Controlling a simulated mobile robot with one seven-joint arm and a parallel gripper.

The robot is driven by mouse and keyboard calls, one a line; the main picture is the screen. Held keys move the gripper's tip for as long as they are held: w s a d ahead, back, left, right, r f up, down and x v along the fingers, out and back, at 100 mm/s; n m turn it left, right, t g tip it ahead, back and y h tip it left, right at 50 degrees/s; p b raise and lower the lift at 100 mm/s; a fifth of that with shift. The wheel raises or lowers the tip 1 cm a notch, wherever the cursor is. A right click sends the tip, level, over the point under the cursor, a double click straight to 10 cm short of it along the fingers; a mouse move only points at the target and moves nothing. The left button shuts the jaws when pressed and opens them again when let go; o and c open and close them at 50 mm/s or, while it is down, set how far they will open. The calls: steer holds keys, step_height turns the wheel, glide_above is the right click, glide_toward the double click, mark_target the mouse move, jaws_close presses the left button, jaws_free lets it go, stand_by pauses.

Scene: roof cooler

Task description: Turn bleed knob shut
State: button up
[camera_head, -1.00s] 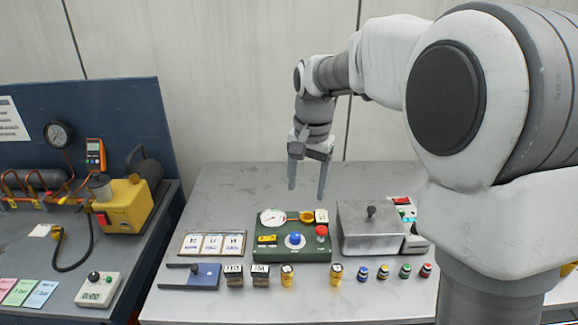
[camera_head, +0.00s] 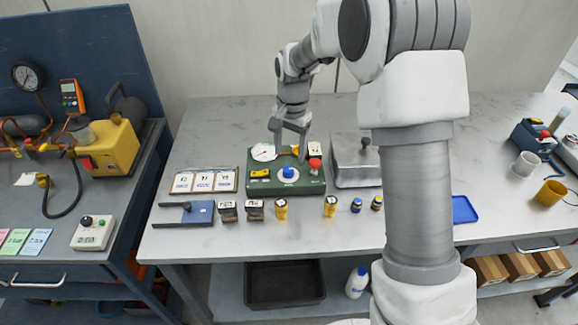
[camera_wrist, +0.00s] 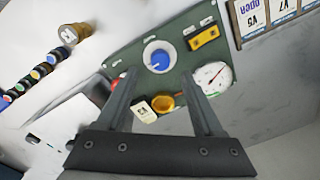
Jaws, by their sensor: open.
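A green control box (camera_head: 262,187) sits on the grey table. It carries a blue knob (camera_head: 288,172) on a white disc, a round white gauge, a yellow switch, a red button and a yellow-orange round part. I cannot read which is labelled bleed. In the wrist view the blue knob (camera_wrist: 157,58) has a white pointer mark, and the yellow-orange part (camera_wrist: 163,103) lies between the fingers. My gripper (camera_head: 288,142) is open and empty above the back of the box. Its fingers (camera_wrist: 160,75) point toward the blue knob, apart from it.
A grey metal box (camera_head: 352,175) with a knobbed lid stands right of the green box. A card rack (camera_head: 208,180) lies to the left. Stamps and small coloured cylinders (camera_head: 281,209) line the front. The back of the table is clear.

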mark_target(289, 169)
steer(key=shift+f, duration=2.8)
jaws_close()
